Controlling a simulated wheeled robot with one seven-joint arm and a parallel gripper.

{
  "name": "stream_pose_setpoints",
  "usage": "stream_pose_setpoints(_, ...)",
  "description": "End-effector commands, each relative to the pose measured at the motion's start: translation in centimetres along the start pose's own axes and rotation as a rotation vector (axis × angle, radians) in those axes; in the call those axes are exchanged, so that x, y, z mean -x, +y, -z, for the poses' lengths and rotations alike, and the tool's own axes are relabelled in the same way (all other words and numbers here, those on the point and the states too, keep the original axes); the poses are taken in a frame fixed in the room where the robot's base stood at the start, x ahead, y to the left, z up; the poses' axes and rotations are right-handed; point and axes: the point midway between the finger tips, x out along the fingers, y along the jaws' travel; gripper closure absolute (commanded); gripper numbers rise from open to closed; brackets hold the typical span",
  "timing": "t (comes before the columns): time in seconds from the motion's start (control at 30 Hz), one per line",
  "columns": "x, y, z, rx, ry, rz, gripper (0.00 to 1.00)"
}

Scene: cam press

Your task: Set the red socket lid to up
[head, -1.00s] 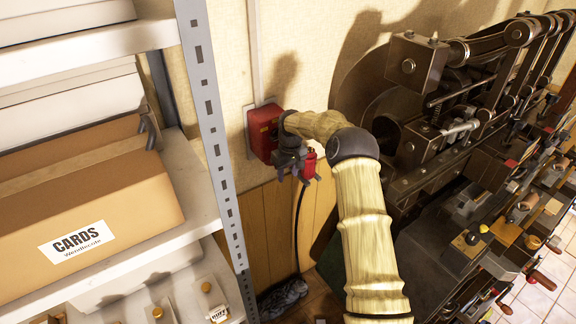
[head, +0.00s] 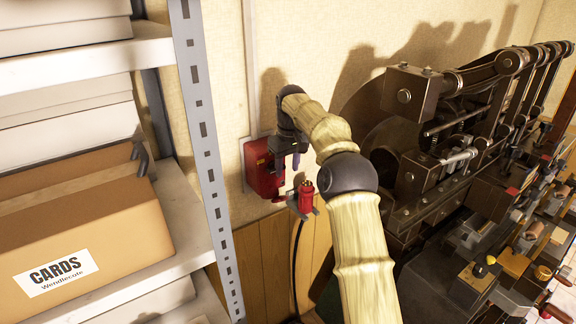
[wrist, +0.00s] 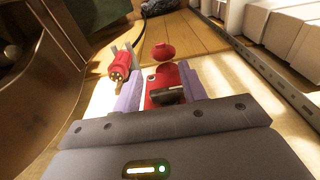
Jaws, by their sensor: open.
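The red socket box (head: 260,170) is mounted on the wall, left of my arm in the head view. A red part (head: 284,200) juts out low on its front; it may be the lid, low and outward. In the wrist view, red socket housing (wrist: 164,80) shows between my fingers, with a dark cylindrical piece across it. A separate red rounded piece (wrist: 163,52) lies beyond it, possibly the lid. Contact is unclear.
A red plug (head: 307,196) sits in a grey holder just right of the box, its black cable hanging below. A metal shelf post (head: 203,130) and a cardboard box (head: 90,240) stand left. The large dark cam press (head: 430,150) stands close on the right.

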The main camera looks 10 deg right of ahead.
Motion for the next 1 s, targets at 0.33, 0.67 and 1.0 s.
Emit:
stream_pose_setpoints(0.33, 0.9, -0.1, 0.0, 0.001, 0.0, 0.001, 0.58)
stream_pose_setpoints(0.67, -0.8, 1.8, 0.3, -0.022, 0.064, -0.041, 1.0)
stream_pose_setpoints(1.0, -4.9, 6.8, 1.0, -0.061, 0.331, -0.17, 1.0)
